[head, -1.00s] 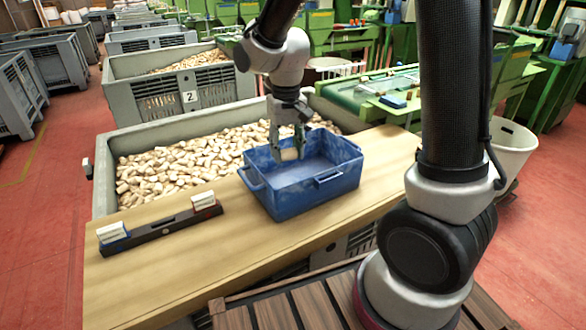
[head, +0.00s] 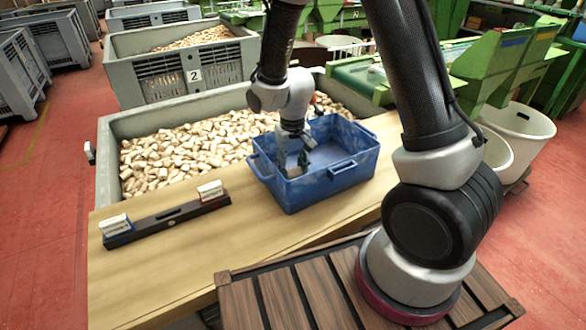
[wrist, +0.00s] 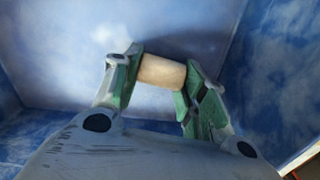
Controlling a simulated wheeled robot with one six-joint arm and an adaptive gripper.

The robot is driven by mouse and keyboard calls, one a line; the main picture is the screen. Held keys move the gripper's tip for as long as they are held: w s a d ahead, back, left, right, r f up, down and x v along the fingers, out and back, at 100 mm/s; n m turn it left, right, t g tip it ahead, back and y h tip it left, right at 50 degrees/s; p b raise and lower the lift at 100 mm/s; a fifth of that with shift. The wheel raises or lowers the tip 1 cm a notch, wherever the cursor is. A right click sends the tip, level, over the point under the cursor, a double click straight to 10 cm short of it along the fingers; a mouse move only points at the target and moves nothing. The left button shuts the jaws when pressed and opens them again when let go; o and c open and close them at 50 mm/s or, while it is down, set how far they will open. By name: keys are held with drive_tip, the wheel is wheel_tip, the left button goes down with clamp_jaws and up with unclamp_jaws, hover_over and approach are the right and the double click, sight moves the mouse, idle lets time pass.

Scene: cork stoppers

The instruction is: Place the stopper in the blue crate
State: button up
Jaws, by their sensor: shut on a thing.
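The blue crate (head: 330,178) stands on the wooden table, open at the top. My gripper (head: 296,165) reaches down into its left part, with the fingertips below the rim. In the wrist view my gripper (wrist: 162,78) is shut on the stopper (wrist: 162,72), a pale tan cork cylinder held crosswise between the two green finger pads. Blue crate walls and floor (wrist: 180,25) surround it there. I cannot tell whether the stopper touches the crate floor.
A dark rack (head: 168,217) with two small white-topped blocks lies on the table (head: 160,270) left of the crate. A large grey bin (head: 110,160) full of corks stands behind the table. The table's front left is clear.

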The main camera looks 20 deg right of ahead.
drive_tip(key=shift+f, duration=0.25)
drive_tip(key=shift+f, duration=0.15)
drive_tip(key=o, duration=0.7)
wheel_tip(320, 180, up, 13)
drive_tip(key=s+d+r+t, duration=0.2)
drive_tip(key=s+d+r, duration=0.5)
drive_tip(key=d+r, duration=0.3)
drive_tip(key=shift+s+d+r+t, duration=0.35)
drive_tip(key=shift+s+d+r, duration=0.65)
drive_tip(key=shift+s, duration=1)
drive_tip(key=shift+s+d+r+t, duration=0.4)
drive_tip(key=shift+s+d+r, duration=0.6)
drive_tip(key=shift+s, duration=1)
drive_tip(key=shift+s+d+r+t, duration=0.35)
drive_tip(key=shift+s+d+r, duration=0.35)
drive_tip(key=shift+s+r, duration=0.95)
